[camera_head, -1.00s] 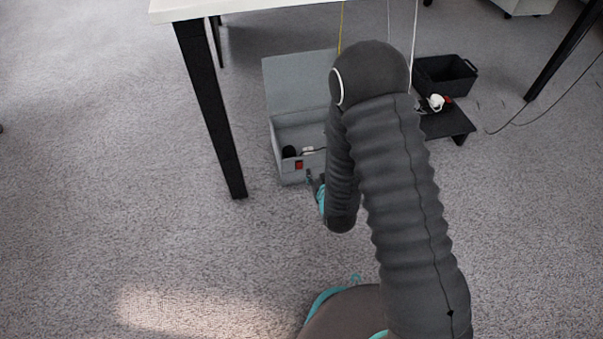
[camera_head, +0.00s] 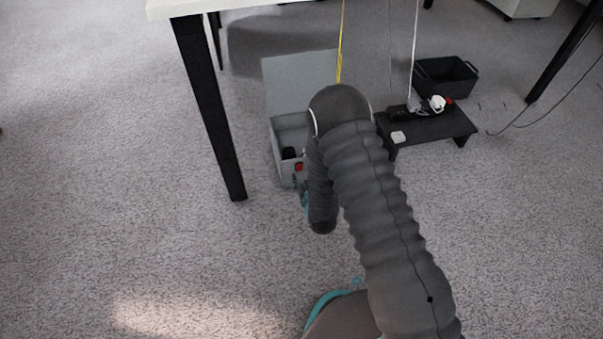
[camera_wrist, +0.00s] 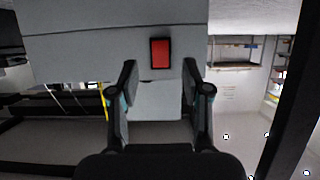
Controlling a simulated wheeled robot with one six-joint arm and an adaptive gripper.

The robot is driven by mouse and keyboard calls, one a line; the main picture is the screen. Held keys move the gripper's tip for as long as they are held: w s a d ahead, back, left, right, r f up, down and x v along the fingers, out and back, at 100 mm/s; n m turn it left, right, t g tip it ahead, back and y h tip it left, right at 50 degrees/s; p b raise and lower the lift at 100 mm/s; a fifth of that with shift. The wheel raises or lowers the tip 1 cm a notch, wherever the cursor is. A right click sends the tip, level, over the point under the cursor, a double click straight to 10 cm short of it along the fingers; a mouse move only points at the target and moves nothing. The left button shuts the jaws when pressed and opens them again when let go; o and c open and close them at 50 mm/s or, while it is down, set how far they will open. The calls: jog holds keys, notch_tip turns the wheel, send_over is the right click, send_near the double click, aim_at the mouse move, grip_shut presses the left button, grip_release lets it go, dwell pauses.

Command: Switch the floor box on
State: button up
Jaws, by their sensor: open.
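The floor box (camera_head: 284,140) is a grey box with its lid raised, standing on the carpet under the table. Its red switch (camera_head: 299,167) is on the front wall, partly hidden by my arm in the head view. In the wrist view the red switch (camera_wrist: 160,53) faces me on the grey box wall (camera_wrist: 80,42), ahead of and between the finger lines. My gripper (camera_wrist: 160,80) is open and empty, with its fingers on either side below the switch. I cannot tell whether the fingertips touch the box. In the head view my arm mostly hides the gripper.
A black low stand (camera_head: 430,128) with a power strip and white plug is right of the box. A black crate (camera_head: 446,77) stands behind it. A black table leg (camera_head: 207,110) is close on the left. Yellow and white cords hang down. The carpet in front is clear.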

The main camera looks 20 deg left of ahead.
aim_at(300, 169)
jog(key=shift+x, duration=2.2)
